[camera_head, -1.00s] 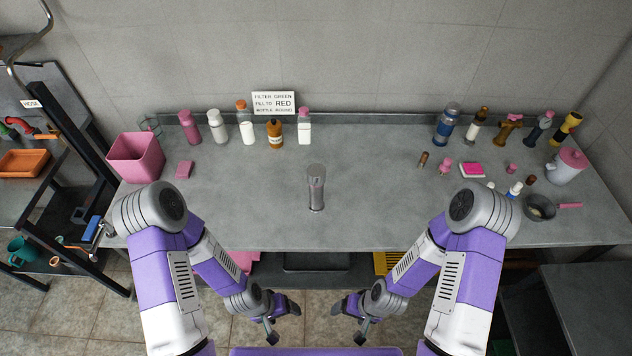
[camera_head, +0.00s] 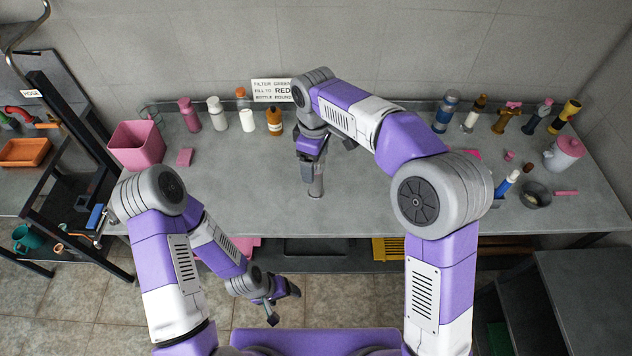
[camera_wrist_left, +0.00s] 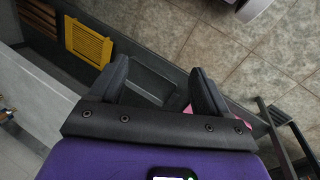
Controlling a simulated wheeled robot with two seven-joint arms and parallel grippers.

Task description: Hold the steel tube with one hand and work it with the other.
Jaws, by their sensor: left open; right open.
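The steel tube (camera_head: 316,188) stands upright on the grey bench near its middle. Its upper part is hidden behind my right gripper (camera_head: 309,165). That gripper points down at the tube from above and is open. Whether its fingers touch the tube cannot be told. My left gripper (camera_head: 280,303) is open and empty, low in front of the bench. Its two dark fingers also show apart in the left wrist view (camera_wrist_left: 161,78), with nothing between them.
Several bottles stand along the back wall beside a sign (camera_head: 271,91). A pink bin (camera_head: 136,146) is at the bench's left. A pan (camera_head: 536,196) and a pink-lidded jug (camera_head: 563,154) are at the right. The bench left of the tube (camera_head: 240,195) is clear.

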